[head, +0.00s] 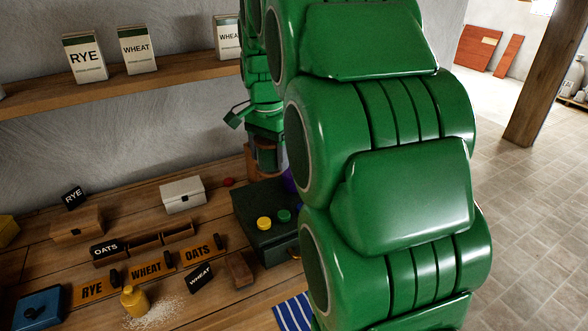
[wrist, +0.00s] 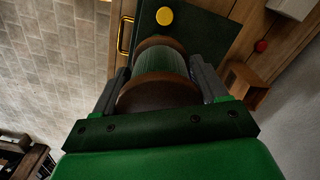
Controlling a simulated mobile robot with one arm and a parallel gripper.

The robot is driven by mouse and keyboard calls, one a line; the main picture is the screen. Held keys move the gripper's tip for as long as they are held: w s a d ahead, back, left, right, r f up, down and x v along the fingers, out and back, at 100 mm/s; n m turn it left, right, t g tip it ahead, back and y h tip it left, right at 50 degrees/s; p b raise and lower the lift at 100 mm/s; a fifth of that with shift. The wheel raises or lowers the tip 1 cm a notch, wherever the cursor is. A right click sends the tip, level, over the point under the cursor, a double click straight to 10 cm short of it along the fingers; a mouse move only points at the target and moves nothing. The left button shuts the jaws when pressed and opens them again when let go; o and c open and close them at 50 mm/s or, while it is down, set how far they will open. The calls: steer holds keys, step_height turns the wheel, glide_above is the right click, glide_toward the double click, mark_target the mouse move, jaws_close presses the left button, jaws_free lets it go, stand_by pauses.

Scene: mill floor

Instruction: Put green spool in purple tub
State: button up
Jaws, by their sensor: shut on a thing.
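My gripper (wrist: 160,68) is shut on the green spool (wrist: 163,62), which has brown end flanges and dark green thread, in the wrist view. In the head view my gripper (head: 266,146) points down at the back of the bench, and the spool (head: 266,160) shows between its fingers, above and behind a dark green chest. A small strip of purple, apparently the purple tub (head: 290,180), shows beside the spool. My arm hides most of it. I cannot see the tub in the wrist view.
The dark green chest (head: 262,240) carries a yellow disc (head: 264,223) and a green disc (head: 284,216). A white box (head: 182,194), a red ball (head: 228,181) and a wooden block (head: 240,268) are nearby. A shelf (head: 150,82) with bags runs above the bench.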

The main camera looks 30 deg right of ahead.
steer(key=s+d+r+m, duration=0.2)
steer(key=d+m, duration=0.1)
steer(key=d, duration=0.5)
glide_above(294, 177)
step_height(294, 177, down, 4)
steer(key=r, duration=0.1)
steer(key=w+f, duration=0.1)
steer(key=f, duration=0.1)
steer(key=w+d+f, duration=0.1)
steer(key=f, duration=0.1)
steer(key=w+d+f, duration=0.1)
steer(key=f, duration=0.1)
steer(key=shift+w+f, duration=0.25)
steer(key=shift+w, duration=0.05)
steer(key=shift+w+f, duration=0.1)
steer(key=shift+f, duration=1.45)
steer(key=shift+f, duration=0.1)
steer(key=o, duration=1.2)
